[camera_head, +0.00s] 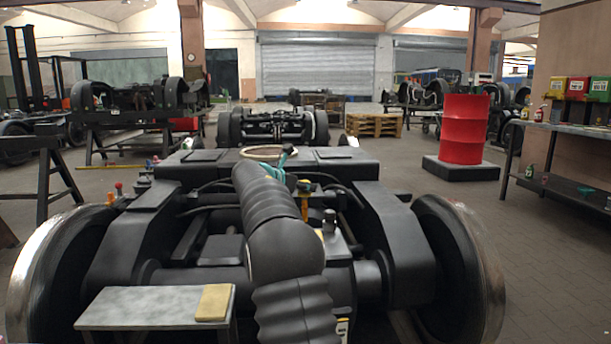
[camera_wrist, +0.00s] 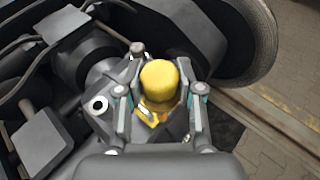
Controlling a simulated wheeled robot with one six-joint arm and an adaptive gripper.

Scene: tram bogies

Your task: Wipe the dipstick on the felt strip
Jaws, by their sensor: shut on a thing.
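My gripper (camera_wrist: 158,98) is shut on the yellow knob of the dipstick (camera_wrist: 160,80) in the wrist view, with a finger on each side of it. The rest of the dipstick below the knob is hidden, so I cannot tell whether it sits in its hole. In the head view a yellow piece (camera_head: 304,203) stands just right of my arm, over the bogie. My fingertips are not clear there. The felt strip (camera_head: 214,302) is a tan pad lying on the right end of a small grey bench (camera_head: 140,308), at the front left.
The dark bogie frame (camera_head: 408,230) surrounds the gripper, with large wheels (camera_head: 465,265) at both sides. Cables and grey fittings lie close by. A red drum (camera_head: 464,130) stands on a plinth at the right. A shelf (camera_head: 560,128) is farther right. Floor between them is clear.

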